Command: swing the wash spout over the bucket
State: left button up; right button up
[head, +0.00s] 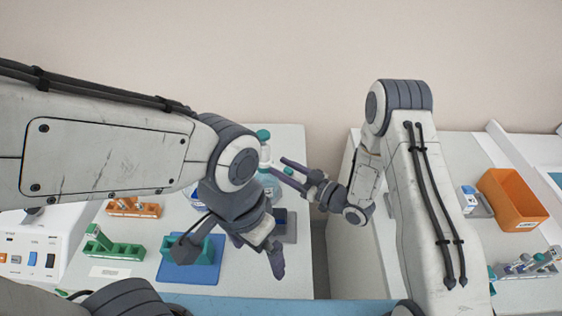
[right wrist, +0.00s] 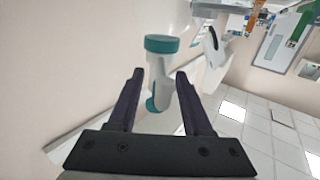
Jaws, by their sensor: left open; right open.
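What looks like the wash spout, a white part with a teal top (head: 263,134), stands at the back of the left bench in the head view. In the right wrist view its white body (right wrist: 160,70) shows between the spread fingers, with a teal cap above and a teal end below. My right gripper (head: 277,167) is open beside it, fingers pointing left; it also shows in the right wrist view (right wrist: 160,76). I cannot tell whether they touch. My left gripper (head: 262,256) is open, low over the left bench, partly hidden by its own wrist. I cannot clearly pick out the bucket.
On the left bench are an orange rack (head: 134,208), a green rack (head: 122,250), a blue stand (head: 190,272) and a white panel with switches (head: 32,250). The right bench holds an orange bin (head: 512,200) and a tube rack (head: 527,266). A gap separates the benches.

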jog(key=shift+w+a, duration=0.35)
jog(key=shift+a, duration=0.15)
grip_shut()
dwell(1.2)
